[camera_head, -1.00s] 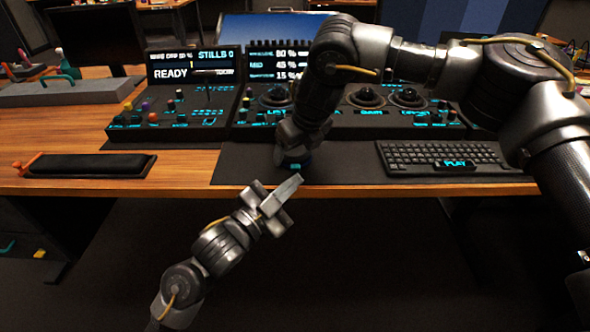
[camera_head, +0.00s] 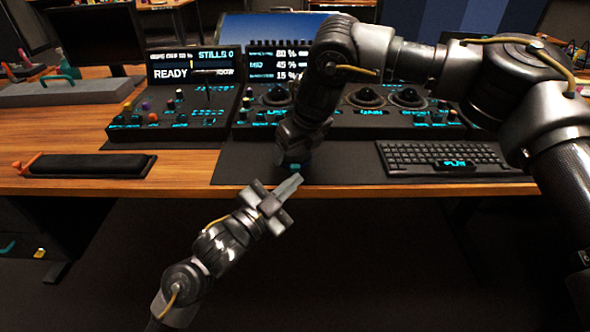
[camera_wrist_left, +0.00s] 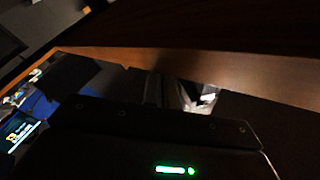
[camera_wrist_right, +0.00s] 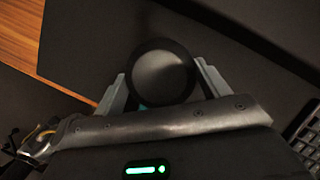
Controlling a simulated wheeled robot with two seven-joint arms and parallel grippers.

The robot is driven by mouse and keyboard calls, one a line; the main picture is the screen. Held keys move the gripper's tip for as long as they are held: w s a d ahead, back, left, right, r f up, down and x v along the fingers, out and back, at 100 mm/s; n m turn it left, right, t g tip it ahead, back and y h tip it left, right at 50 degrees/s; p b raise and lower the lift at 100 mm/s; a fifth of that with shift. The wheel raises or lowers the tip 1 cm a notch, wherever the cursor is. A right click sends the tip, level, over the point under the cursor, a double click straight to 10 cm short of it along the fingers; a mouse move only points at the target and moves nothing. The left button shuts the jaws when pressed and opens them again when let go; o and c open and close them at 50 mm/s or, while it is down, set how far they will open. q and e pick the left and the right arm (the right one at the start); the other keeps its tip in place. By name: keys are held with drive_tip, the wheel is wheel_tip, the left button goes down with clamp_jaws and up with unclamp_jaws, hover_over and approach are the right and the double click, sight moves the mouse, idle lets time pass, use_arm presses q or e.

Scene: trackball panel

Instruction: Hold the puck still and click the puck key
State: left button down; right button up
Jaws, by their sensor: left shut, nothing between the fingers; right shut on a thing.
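The puck (camera_wrist_right: 162,74) is a dark round disc on the dark desk mat. In the right wrist view it sits between the two grey fingers of my right gripper (camera_wrist_right: 160,85), which is shut on it. In the head view my right arm comes down over the puck, and only a small teal-lit part of the puck (camera_head: 294,167) shows. The puck key cannot be made out there. My left gripper (camera_head: 291,186) is shut and empty, just in front of the desk's front edge, close to the puck. The left wrist view shows mostly the desk edge and dark space.
The dark mat (camera_head: 245,165) carries a keyboard (camera_head: 445,158) on the right. Behind stands a trackball panel (camera_head: 365,120) with screens. A black wrist rest (camera_head: 85,166) lies on the left. Space before the desk is open.

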use_arm(q)
drive_tip(key=shift+w, duration=0.35)
